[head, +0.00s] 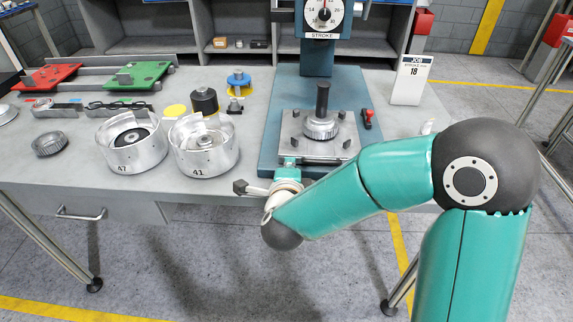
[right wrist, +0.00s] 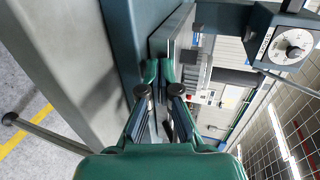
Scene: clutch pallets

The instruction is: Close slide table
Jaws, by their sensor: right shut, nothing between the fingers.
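The slide table (head: 341,149) is a flat grey metal plate on the blue base of the press. It carries a ribbed metal part with a dark upright post (head: 322,101) and small clamps. My right gripper (head: 289,164) is at the plate's front left edge, with its wrist low in front of the bench. In the right wrist view its fingers (right wrist: 158,70) are shut together with nothing between them, close to the plate's edge (right wrist: 168,36). Whether the tips touch the plate I cannot tell. My left gripper is out of view.
The press head with a round dial (head: 324,12) stands above the slide table. Two metal housings marked 47 (head: 133,157) and 41 (head: 205,160) stand left of my right gripper. A job card (head: 411,82) and a red-handled clamp (head: 368,119) are to the right.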

